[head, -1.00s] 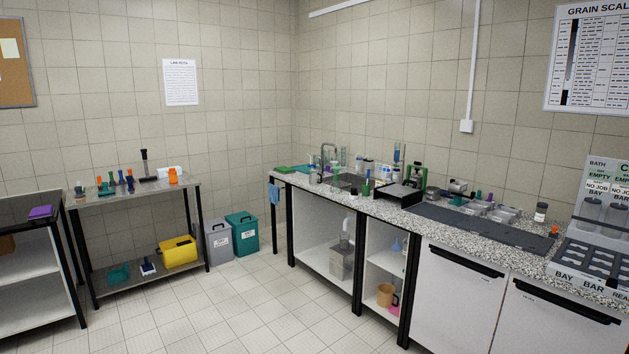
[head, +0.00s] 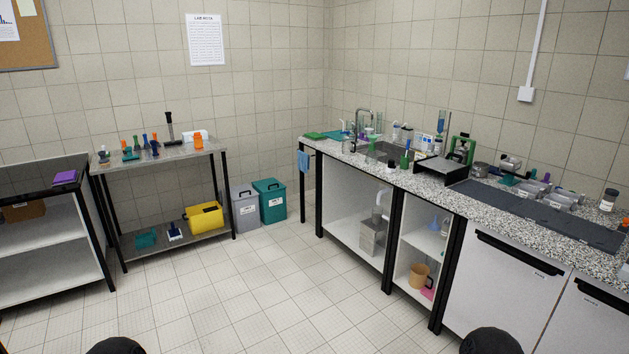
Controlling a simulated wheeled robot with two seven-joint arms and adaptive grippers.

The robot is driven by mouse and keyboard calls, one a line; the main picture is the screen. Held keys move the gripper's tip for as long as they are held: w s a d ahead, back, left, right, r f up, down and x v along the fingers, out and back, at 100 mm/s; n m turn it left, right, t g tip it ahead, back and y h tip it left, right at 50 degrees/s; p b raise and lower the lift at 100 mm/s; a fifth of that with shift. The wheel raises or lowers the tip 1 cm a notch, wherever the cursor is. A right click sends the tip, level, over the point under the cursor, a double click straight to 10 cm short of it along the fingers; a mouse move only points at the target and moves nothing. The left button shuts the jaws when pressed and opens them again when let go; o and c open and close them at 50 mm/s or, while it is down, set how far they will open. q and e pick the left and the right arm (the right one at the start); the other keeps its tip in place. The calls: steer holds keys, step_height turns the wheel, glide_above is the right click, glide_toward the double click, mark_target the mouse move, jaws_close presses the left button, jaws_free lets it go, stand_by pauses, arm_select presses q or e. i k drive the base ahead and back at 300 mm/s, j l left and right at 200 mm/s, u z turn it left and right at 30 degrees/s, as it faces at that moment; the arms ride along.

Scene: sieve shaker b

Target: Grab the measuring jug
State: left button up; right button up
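A tan jug-like vessel with a dark handle (head: 418,276) stands on the low shelf of the open cabinet under the counter, right of centre in the head view. It looks like the measuring jug, but it is too small to see any scale marks. It stands upright and nothing touches it from my side. Neither of my grippers shows. Only dark rounded parts, probably of my own arms, show at the bottom edge.
The speckled counter (head: 480,196) runs along the right wall, crowded with lab items. A pink item (head: 427,293) lies beside the vessel. Bins (head: 269,201) stand at the back. The tiled floor (head: 270,290) ahead is clear.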

mark_target(347, 143)
steer(key=i, duration=4.65)
